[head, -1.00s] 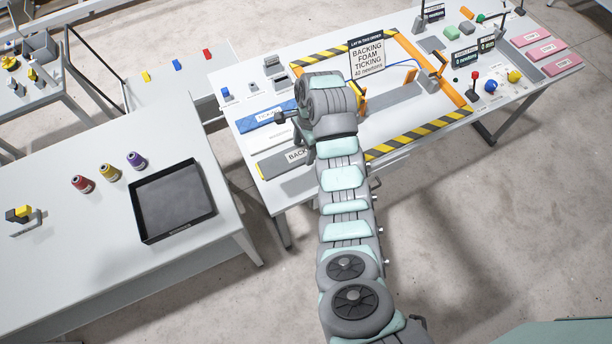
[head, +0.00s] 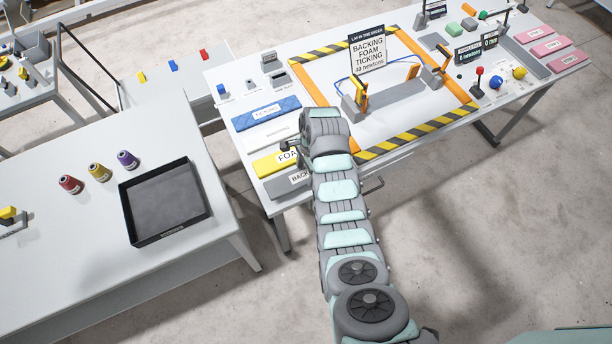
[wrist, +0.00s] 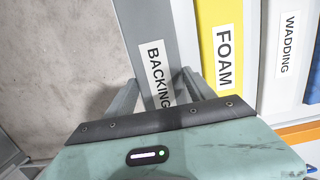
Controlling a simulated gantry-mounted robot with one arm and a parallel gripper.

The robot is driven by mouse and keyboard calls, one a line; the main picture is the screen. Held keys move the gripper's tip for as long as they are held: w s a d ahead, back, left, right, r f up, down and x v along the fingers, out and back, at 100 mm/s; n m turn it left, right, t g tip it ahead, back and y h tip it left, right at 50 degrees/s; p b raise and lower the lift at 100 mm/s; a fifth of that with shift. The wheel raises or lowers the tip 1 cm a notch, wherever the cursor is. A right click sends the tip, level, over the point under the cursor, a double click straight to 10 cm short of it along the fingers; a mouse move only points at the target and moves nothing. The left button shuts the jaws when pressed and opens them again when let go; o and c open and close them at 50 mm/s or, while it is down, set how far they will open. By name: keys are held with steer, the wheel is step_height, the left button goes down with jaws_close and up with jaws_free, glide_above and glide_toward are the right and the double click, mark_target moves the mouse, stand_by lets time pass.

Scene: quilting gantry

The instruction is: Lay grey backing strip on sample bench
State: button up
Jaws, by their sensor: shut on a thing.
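The grey backing strip (head: 276,188) lies at the near-left edge of the long white table, with a white BACKING label. It also shows in the wrist view (wrist: 147,20), running away from me. My gripper (wrist: 162,82) is shut on it, one finger along each long side, near its label. In the head view my arm hides the gripper and the strip's right end. The sample area (head: 405,110) is a pale surface inside an orange and black-yellow striped frame, right of the strip. A sign (head: 367,52) there reads backing, foam, ticking, 40 newtons.
Beside the backing lie the yellow foam (head: 270,163), white wadding (head: 262,138) and blue ticking (head: 250,117) strips. Upright grey and orange fittings (head: 356,103) and a blue hose stand in the framed area. A second table with a black tray (head: 166,203) is at left.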

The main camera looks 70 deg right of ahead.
mark_target(307, 173)
steer(key=shift+f, duration=2)
steer(key=shift+f, duration=0.2)
steer(key=o, duration=1.4)
steer(key=shift+r, duration=0.1)
